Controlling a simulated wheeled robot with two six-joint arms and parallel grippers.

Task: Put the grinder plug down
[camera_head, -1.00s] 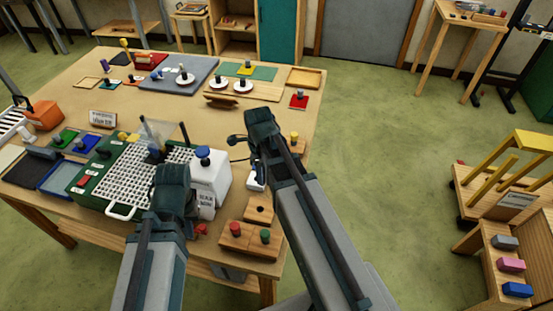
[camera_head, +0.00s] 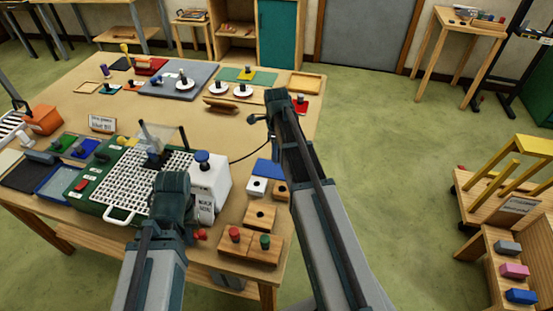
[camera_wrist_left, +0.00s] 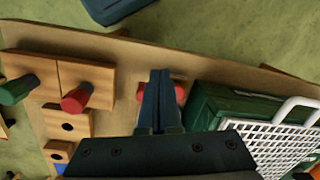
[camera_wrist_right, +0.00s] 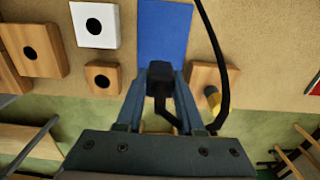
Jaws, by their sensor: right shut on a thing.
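My right gripper (camera_wrist_right: 160,88) is shut on the black grinder plug (camera_wrist_right: 160,80) and holds it near the end of a blue mat (camera_wrist_right: 165,30). A white block with a hole (camera_wrist_right: 94,25) lies beside the mat. My left gripper (camera_wrist_left: 158,100) is shut and empty, by a red knob (camera_wrist_left: 178,92) near the green tray.
Wooden blocks with holes (camera_head: 260,215) and blocks with red and green pegs (camera_head: 249,248) stand along the near right table edge. A block with a yellow peg (camera_wrist_right: 212,95) is close beside the plug. Bare table (camera_head: 205,125) lies left of my right gripper.

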